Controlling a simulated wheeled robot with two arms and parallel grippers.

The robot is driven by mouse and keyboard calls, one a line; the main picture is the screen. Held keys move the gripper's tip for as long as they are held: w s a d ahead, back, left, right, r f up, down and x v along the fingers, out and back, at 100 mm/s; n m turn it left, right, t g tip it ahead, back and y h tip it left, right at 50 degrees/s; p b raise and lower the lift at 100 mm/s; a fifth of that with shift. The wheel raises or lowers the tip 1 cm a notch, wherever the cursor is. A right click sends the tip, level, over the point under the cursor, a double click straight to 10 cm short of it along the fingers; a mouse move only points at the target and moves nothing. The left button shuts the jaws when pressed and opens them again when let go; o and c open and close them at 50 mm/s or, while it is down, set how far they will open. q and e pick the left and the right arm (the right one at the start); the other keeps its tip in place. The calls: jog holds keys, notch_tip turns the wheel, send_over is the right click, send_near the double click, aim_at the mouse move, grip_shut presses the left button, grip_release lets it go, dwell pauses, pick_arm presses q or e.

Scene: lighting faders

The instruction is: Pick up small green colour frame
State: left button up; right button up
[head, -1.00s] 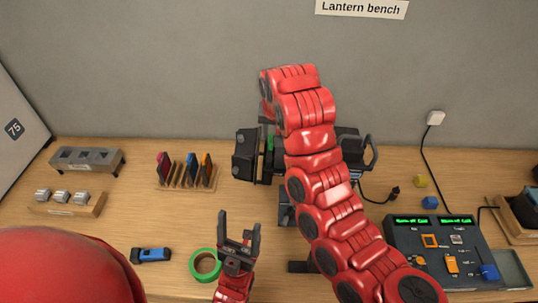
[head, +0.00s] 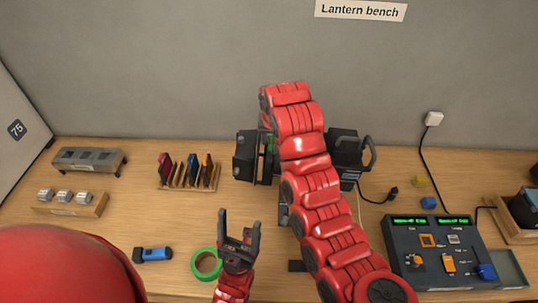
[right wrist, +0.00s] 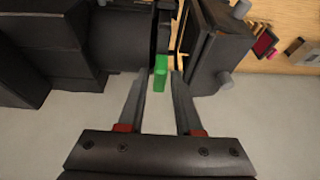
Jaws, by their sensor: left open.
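The small green colour frame shows as a green tab in the right wrist view (right wrist: 161,72), standing in the slot of a black lantern; its lower part is hidden in the slot. It shows as a thin green strip in the head view (head: 269,144). My right gripper (right wrist: 160,80) is open, its fingertips on either side of the tab with a gap at each side. In the head view my right arm hides that gripper. The black lantern (head: 245,157) stands on the bench behind my arm. My left gripper (head: 240,222) is open and empty above the bench front.
A wooden rack (head: 188,183) holds several coloured frames. Green tape (head: 195,268) and a blue torch (head: 153,254) lie near my left gripper. A fader console (head: 405,240) stands at the right. A cable with a plug (head: 392,192) lies by the lantern.

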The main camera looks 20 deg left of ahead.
grip_shut()
jog(key=shift+r, duration=0.1)
